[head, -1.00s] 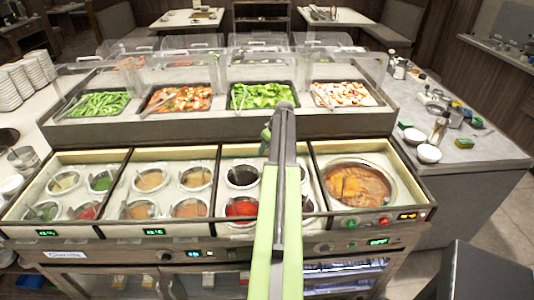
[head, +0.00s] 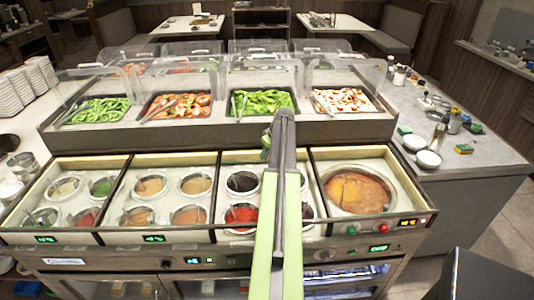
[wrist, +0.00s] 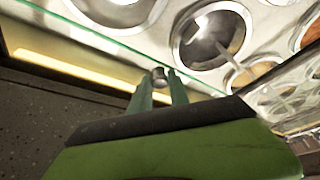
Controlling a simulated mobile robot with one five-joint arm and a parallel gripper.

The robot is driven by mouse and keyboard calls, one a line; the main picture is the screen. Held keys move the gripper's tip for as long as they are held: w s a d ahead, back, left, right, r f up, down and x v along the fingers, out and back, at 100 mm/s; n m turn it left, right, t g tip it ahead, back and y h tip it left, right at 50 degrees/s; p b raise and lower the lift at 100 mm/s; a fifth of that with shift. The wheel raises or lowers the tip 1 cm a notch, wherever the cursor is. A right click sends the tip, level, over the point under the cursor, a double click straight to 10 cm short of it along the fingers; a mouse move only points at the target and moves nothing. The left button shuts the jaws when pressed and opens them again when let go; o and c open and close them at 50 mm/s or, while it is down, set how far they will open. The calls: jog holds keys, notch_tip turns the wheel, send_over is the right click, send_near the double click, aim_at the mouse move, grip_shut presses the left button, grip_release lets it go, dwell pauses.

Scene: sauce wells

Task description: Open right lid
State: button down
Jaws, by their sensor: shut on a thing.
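My gripper (wrist: 159,84) shows in the wrist view with its two green fingers close around a small round metal knob (wrist: 158,76). The knob sits at the green-tinted edge of a clear glass lid (wrist: 105,43), above round metal wells. In the head view my gripper (head: 266,145) is at the back edge of the wells, mostly hidden behind my arm. The glass there is hard to make out, so I cannot tell the lid's full outline or how far it is tilted.
Sauce wells (head: 150,186) lie in sections across the counter, with a large orange-brown pot (head: 358,191) at the right. Behind stand salad trays (head: 263,102) under clear covers. White bowls (head: 428,159) stand on the right side counter.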

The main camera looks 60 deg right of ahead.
dwell(0.8)
jog(key=w+d, duration=0.1)
jog(key=d, duration=0.1)
jog(key=w+d, duration=0.1)
jog(key=d, duration=0.1)
jog(key=shift+w, duration=0.4)
jog(key=shift+a, duration=0.1)
jog(key=c, duration=1.2)
grip_release()
jog(key=shift+c, duration=0.2)
jog(key=p+v, duration=1.6)
jog(key=v, duration=0.1)
jog(key=shift+s+r, duration=0.15)
jog(key=shift+r, duration=0.05)
